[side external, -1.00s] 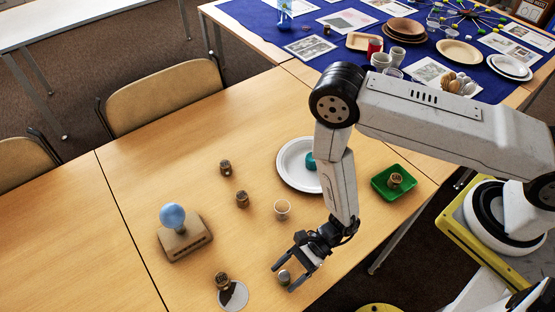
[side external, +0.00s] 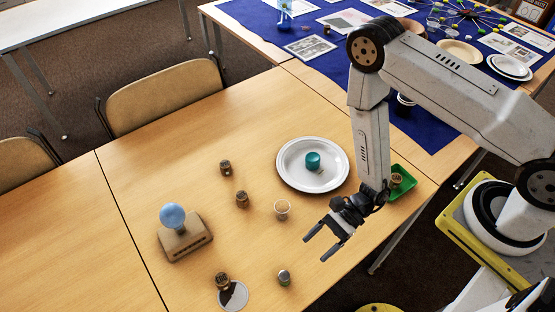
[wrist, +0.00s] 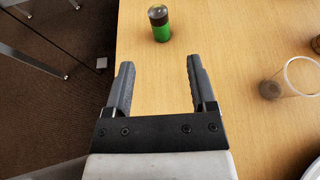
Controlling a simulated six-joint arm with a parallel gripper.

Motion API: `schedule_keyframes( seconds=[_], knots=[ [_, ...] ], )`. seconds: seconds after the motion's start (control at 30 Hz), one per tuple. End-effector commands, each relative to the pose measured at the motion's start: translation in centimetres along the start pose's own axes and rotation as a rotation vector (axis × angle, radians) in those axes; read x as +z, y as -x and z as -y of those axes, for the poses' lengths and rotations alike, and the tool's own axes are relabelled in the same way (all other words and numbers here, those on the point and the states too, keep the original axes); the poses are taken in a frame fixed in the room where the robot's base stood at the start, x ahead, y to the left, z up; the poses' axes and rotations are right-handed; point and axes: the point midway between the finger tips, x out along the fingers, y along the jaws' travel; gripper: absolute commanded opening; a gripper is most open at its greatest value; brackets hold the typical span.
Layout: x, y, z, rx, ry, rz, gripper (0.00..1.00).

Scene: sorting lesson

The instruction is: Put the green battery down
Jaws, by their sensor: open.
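The green battery (wrist: 160,28), green with a dark band and a silvery top, stands upright on the wooden table in the wrist view, beyond my fingertips. In the side view it is the small battery (side external: 284,277) near the table's front edge, where its green hardly shows. My gripper (side external: 316,249) is open and empty above the table, to the right of and behind the battery, apart from it. In the wrist view my gripper's two fingers (wrist: 160,66) are spread with only bare table between them.
A clear cup (side external: 282,215) stands behind the battery. A round mirror-like disc (side external: 239,296) with a brown piece (side external: 221,281) at its edge lies to the left. Behind are a white plate (side external: 290,178) with a teal object (side external: 313,160) and a green tray (side external: 408,190).

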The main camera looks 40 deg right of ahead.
Motion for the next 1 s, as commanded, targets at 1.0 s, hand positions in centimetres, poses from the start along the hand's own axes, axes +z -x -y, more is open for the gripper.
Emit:
schedule_keyframes(
  seconds=[1.0],
  knots=[
    [0.4,1.4,0.0,0.017,0.015,-0.001,0.72]
  ],
)
